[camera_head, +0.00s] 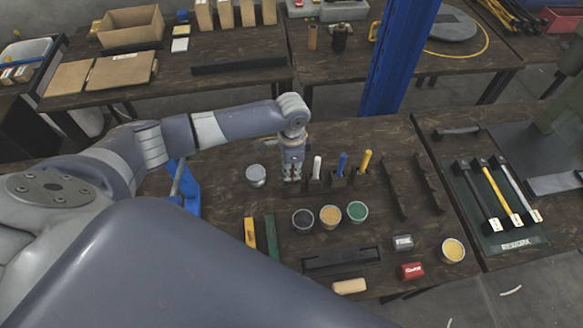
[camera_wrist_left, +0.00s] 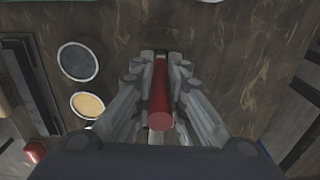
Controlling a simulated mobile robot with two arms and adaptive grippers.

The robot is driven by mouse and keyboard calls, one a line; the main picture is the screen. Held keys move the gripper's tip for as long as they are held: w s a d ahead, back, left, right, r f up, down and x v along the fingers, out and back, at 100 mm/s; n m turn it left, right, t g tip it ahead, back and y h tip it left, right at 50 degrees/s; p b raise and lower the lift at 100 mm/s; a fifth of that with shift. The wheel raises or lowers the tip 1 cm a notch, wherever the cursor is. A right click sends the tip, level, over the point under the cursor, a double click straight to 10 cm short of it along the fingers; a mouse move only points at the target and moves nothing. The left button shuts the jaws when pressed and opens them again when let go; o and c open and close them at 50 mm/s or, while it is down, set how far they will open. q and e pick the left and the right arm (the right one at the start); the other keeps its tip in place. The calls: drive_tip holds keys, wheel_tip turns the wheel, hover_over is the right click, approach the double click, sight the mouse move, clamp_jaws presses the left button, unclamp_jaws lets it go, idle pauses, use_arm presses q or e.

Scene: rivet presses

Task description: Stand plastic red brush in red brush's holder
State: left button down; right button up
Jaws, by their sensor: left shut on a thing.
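My left gripper (camera_head: 292,172) points down at the left end of a row of brushes. In the left wrist view its fingers (camera_wrist_left: 160,85) are shut on the red brush's handle (camera_wrist_left: 159,112), which runs away from the camera between them. In the head view the gripper covers the brush and whatever stands beneath it, so I cannot tell whether the brush is inside its holder. White (camera_head: 317,167), blue (camera_head: 342,162) and yellow (camera_head: 367,160) brush handles stand upright in dark holders to the right. My right gripper is not in view.
Open cans stand nearby: a grey one (camera_head: 256,175), a dark one (camera_head: 303,220), a tan one (camera_head: 330,216) and a green one (camera_head: 357,211). A blue post (camera_head: 398,58) rises behind the table. Hammers (camera_head: 499,186) lie at the right.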

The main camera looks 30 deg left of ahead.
use_arm(q)
drive_tip(key=shift+f, duration=0.55)
drive_tip(key=c, duration=1.5)
unclamp_jaws()
drive_tip(key=shift+c, duration=0.2)
wheel_tip(320, 180, up, 12)
